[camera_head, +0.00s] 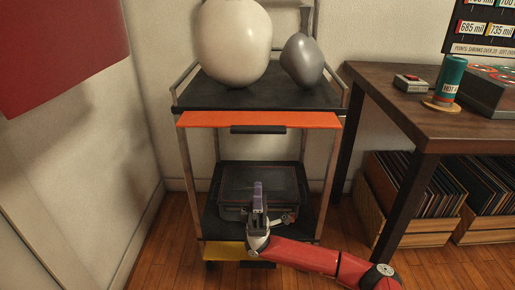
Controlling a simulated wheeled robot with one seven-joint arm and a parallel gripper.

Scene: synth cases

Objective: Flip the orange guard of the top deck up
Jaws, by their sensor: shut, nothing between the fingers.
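The orange guard (205,120) runs along the front edge of the cart's top deck (200,98). It has a dark handle (258,130) at its middle. From this angle I cannot tell for sure how far it is tilted. My gripper (258,188) is at the lower deck, well below the orange guard and not touching it. It is shut and empty, in front of a dark lidded box (285,178). My red arm reaches in from the lower right and covers part of the lower front edge.
A cream rounded vase (234,42) and a grey pear-shaped one (303,60) stand on the top deck. A yellow guard (222,250) fronts the lower deck (215,226). A wooden table (415,118) stands close on the right, with record crates (485,228) below. Floor is clear at left.

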